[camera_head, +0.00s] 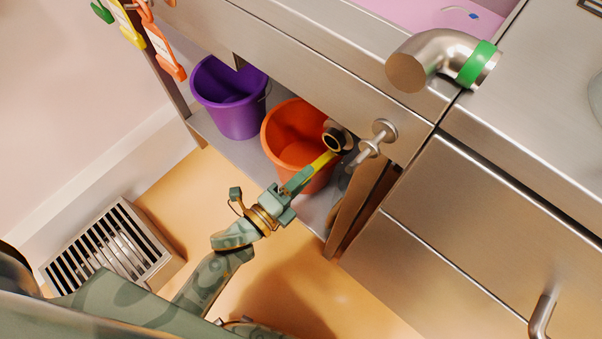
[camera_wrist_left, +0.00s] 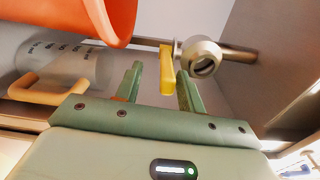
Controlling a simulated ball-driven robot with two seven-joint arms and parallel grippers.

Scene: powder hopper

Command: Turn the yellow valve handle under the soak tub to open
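The yellow valve handle (camera_head: 321,162) sticks out from a grey metal valve (camera_head: 338,137) under the steel front of the soak tub (camera_head: 310,50). In the left wrist view the yellow handle (camera_wrist_left: 167,72) hangs down beside the round valve body (camera_wrist_left: 201,56) on its pipe. My left gripper (camera_head: 305,175) reaches up to the handle from the lower left. In its wrist view the left gripper (camera_wrist_left: 160,73) is open, with one finger on each side of the handle. Gaps show on both sides, the right one narrower. My right gripper is not in view.
An orange bucket (camera_head: 283,130) stands close behind the handle on the low shelf, with a purple bucket (camera_head: 225,100) to its left. A clear measuring jug (camera_wrist_left: 70,65) shows in the wrist view. A slatted floor box (camera_head: 112,245) stands lower left.

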